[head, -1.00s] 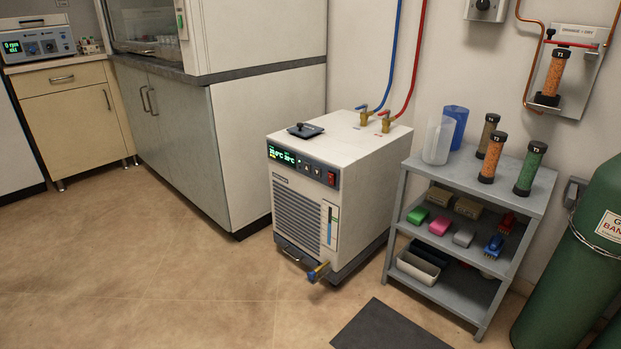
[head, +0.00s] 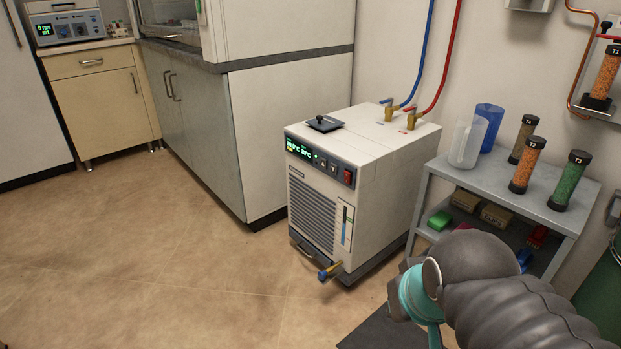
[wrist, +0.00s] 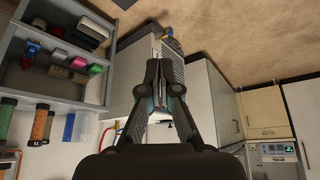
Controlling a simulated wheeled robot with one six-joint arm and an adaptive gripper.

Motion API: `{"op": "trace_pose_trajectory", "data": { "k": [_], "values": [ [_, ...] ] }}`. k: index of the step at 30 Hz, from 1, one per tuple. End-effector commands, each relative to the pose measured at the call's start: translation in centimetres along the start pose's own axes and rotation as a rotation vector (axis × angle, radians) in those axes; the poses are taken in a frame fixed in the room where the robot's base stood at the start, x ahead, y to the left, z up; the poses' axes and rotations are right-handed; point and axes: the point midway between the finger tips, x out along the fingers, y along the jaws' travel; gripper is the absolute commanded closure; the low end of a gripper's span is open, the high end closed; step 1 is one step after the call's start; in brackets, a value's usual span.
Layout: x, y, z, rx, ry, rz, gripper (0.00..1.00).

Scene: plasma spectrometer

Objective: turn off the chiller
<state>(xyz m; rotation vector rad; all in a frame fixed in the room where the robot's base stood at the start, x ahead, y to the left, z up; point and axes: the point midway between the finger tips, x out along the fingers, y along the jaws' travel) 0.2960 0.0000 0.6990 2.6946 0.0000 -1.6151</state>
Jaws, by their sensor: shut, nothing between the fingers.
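The chiller (head: 375,165) is a white box on the floor in the middle of the head view. Its front panel has a lit green display (head: 299,150), small buttons and a red switch (head: 348,177) at the right end. In the wrist view the chiller (wrist: 130,75) appears upside down, partly hidden behind my gripper (wrist: 161,75). The fingertips are together with nothing between them. In the head view only my arm shows, at the lower right; my gripper is outside that view. Whether the fingers touch the chiller is not clear, but they seem apart from it.
A grey shelf cart (head: 430,205) with tubes and beakers stands right of the chiller. A cabinet (head: 285,140) stands to its left. Blue and red hoses rise from its top. A brass valve (head: 330,271) sticks out low in front. The floor at left is clear.

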Motion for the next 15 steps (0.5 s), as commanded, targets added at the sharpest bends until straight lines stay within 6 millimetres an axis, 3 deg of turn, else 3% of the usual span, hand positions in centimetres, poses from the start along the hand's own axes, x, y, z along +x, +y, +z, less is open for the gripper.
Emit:
{"op": "trace_pose_trajectory", "data": {
  "k": [11,15],
  "values": [
    [0.1,0.1,-0.2,-0.006,0.005,0.003,1.0],
    [1.5,0.7,-2.5,-0.077,0.054,0.032,1.0]
  ]
}}
